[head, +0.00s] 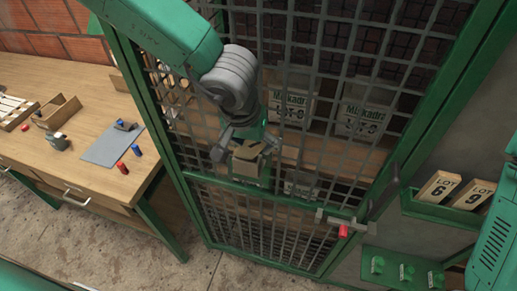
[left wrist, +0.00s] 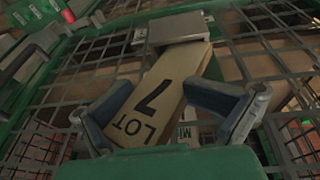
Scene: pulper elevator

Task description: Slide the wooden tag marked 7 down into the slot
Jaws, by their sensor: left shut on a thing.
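The wooden tag marked LOT 7 (left wrist: 150,98) is held between the two fingers of my left gripper (left wrist: 165,112). In the head view, my left gripper (head: 250,140) is in front of the mesh door, with the tan tag (head: 248,151) partly hidden by its fingers. A grey metal holder (left wrist: 172,27) is at the tag's far end in the left wrist view. The tag's end meets or overlaps its edge; I cannot tell whether it is inside the slot. My right gripper is out of view.
The green-framed mesh door (head: 318,110) fills the middle. A latch with a red end (head: 343,231) sits at its lower right. Tags 6 (head: 438,187) and 9 (head: 472,194) stand in a green rack. A wooden bench (head: 95,108) is at left.

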